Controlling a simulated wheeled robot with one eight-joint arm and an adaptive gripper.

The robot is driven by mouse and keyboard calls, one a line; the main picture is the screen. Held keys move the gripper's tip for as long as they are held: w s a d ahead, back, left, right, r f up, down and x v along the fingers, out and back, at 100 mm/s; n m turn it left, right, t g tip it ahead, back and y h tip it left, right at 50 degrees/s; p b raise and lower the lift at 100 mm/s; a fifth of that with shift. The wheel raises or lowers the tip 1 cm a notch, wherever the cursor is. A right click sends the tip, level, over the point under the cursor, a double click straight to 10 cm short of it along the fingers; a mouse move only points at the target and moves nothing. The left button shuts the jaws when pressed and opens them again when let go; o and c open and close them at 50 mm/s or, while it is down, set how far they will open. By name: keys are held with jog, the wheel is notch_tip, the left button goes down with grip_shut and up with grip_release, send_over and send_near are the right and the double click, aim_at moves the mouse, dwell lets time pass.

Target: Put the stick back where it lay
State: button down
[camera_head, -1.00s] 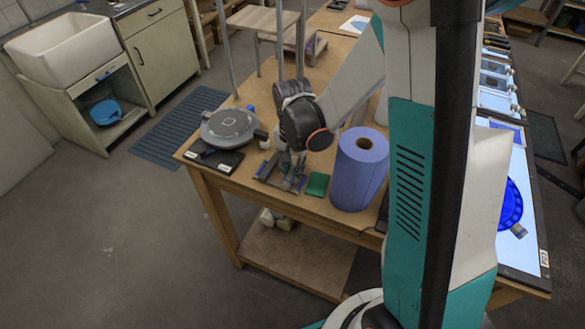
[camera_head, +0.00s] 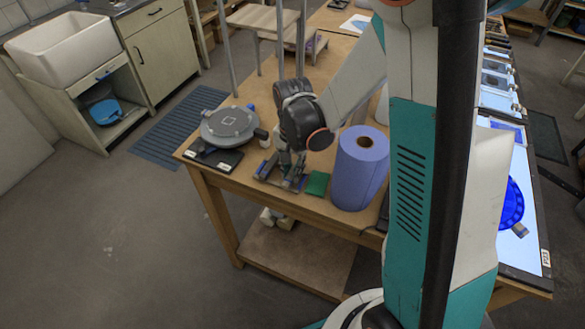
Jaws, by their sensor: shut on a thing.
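My gripper (camera_head: 290,176) points down at the small grey and blue rack (camera_head: 266,176) near the front edge of the wooden table. Its fingers are low over the rack's right part and hide some of it. The gripper is shut on a thin thing that I take to be the stick. The stick itself is too small and too covered to make out, and I cannot tell whether it touches the rack.
A green pad (camera_head: 317,183) and a blue paper roll (camera_head: 360,168) stand close on the right. A round grey turntable (camera_head: 229,127) and a dark flat scale-like box (camera_head: 215,157) are on the left. Metal posts (camera_head: 279,40) rise behind.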

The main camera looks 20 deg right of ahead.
jog(key=c, duration=1.4)
grip_release()
notch_tip(320, 180, up, 12)
jog(key=shift+w+f, duration=0.1)
jog(key=s+n+t+b, duration=0.2)
jog(key=s+n, duration=0.1)
jog(key=s, duration=0.1)
jog(key=s+r+n+t+b, duration=0.1)
jog(key=s+n+t+b, duration=0.1)
jog(key=s, duration=0.3)
jog(key=s+r+n+t+b, duration=0.1)
jog(key=s+n+t+b, duration=0.2)
jog(key=s+n, duration=0.1)
jog(key=shift+s+d+r, duration=0.1)
jog(key=shift+s, duration=0.6)
